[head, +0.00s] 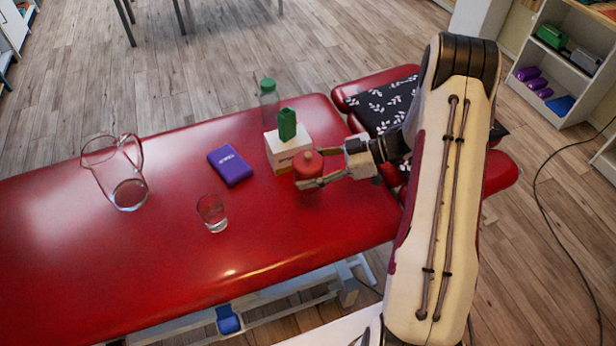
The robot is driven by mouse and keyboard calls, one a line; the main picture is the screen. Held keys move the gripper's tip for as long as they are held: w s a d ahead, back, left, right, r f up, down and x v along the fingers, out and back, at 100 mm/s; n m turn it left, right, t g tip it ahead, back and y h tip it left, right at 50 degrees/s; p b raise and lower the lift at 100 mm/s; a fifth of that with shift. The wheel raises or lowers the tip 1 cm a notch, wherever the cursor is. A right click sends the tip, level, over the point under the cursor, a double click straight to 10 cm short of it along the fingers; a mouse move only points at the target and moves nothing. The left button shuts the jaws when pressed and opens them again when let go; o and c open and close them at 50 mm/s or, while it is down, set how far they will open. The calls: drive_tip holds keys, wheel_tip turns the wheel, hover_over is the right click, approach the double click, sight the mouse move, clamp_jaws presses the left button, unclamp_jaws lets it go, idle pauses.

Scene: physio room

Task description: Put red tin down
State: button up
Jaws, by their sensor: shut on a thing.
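The red tin (307,166) is a small round red can with a knob-like top, near the right part of the red treatment table (270,231). My gripper (310,174) reaches in from the right and is shut on the red tin, one finger on its near side. The tin looks upright, in front of a white box (276,153). I cannot tell whether its base touches the table or hangs a little above it.
A green object (287,124) tops the white box; a green-capped bottle (268,98) stands behind. A purple box (231,166), a glass (212,213) and a glass jug (122,178) are to the left. A patterned cushion (382,106) lies right. The table's front is clear.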

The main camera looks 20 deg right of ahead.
drive_tip(key=shift+r, duration=0.75)
wheel_tip(320, 180, up, 11)
drive_tip(key=shift+w+r, duration=0.25)
drive_tip(key=w+d+m+t+h, duration=0.3)
drive_tip(key=w+d+m+h, duration=0.15)
drive_tip(key=w, duration=0.45)
drive_tip(key=w+d+m+t+h, duration=0.3)
drive_tip(key=w+m+h, duration=0.15)
drive_tip(key=w, duration=0.45)
drive_tip(key=w+d+m+t+h, duration=0.3)
drive_tip(key=w+d+m+h, duration=0.15)
drive_tip(key=w, duration=0.45)
wheel_tip(320, 180, down, 11)
drive_tip(key=shift+w+y, duration=0.25)
drive_tip(key=shift+y, duration=0.2)
drive_tip(key=shift+f, duration=0.15)
drive_tip(key=shift+f, duration=3.05)
